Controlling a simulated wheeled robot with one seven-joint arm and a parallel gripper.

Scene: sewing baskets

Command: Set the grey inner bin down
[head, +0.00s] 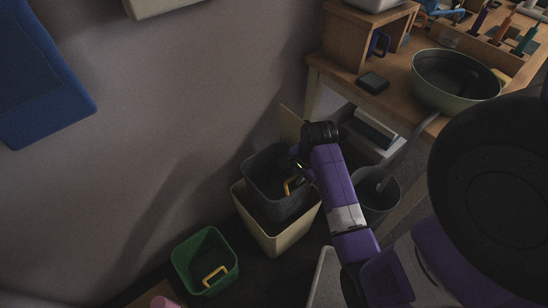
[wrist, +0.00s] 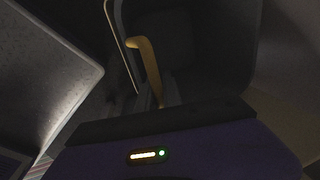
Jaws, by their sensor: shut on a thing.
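The grey inner bin (head: 262,176) is upright, with its rim above the rim of a cream outer bin (head: 262,232). Its lower part is hidden by the cream bin's walls; I cannot tell whether it touches the bottom. A yellow handle (head: 291,186) shows inside the grey bin. My gripper (head: 298,163) is at the grey bin's right-hand rim and is shut on it; the fingertips are mostly hidden. In the wrist view the dark inside of the grey bin (wrist: 215,45) and the yellow handle (wrist: 146,62) fill the middle.
A green bin (head: 189,265) with a yellow handle stands on the floor at front left. A dark grey bucket (head: 384,200) stands to the right of my arm. A wooden table (head: 395,103) with a green bowl (head: 440,97) is at upper right. The wall is behind the bins.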

